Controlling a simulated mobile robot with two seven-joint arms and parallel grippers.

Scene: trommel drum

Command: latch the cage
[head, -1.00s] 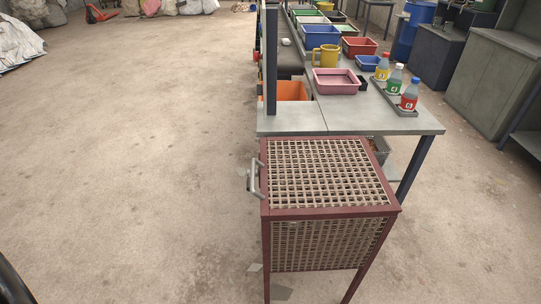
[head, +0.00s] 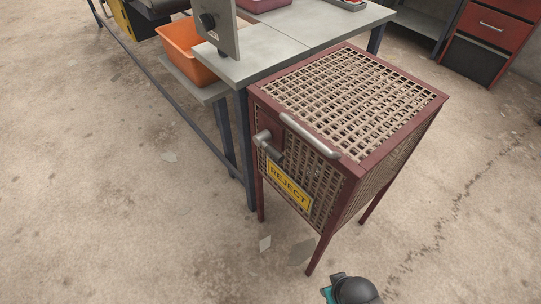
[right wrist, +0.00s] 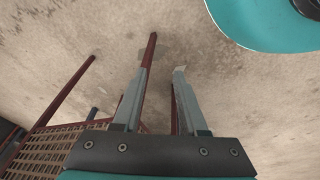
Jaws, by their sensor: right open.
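The cage (head: 352,172) is a dark red frame with woven tan mesh, standing on legs at the end of the grey bench. Its left-facing side carries a yellow REJECT sign (head: 289,186). On that side, a grey lever with a round end (head: 263,138) sits near the left post, and a long grey bar handle (head: 310,137) runs along the upper edge. That side looks closed; whether the lever is engaged I cannot tell. My right gripper (right wrist: 162,72) is open and empty in the right wrist view, above floor, with the cage mesh (right wrist: 45,148) at lower left. My left gripper is out of view.
The grey bench (head: 290,45) adjoins the cage at the back. A red drawer cabinet (head: 490,35) stands at the back right. The floor left of and in front of the cage is mostly clear.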

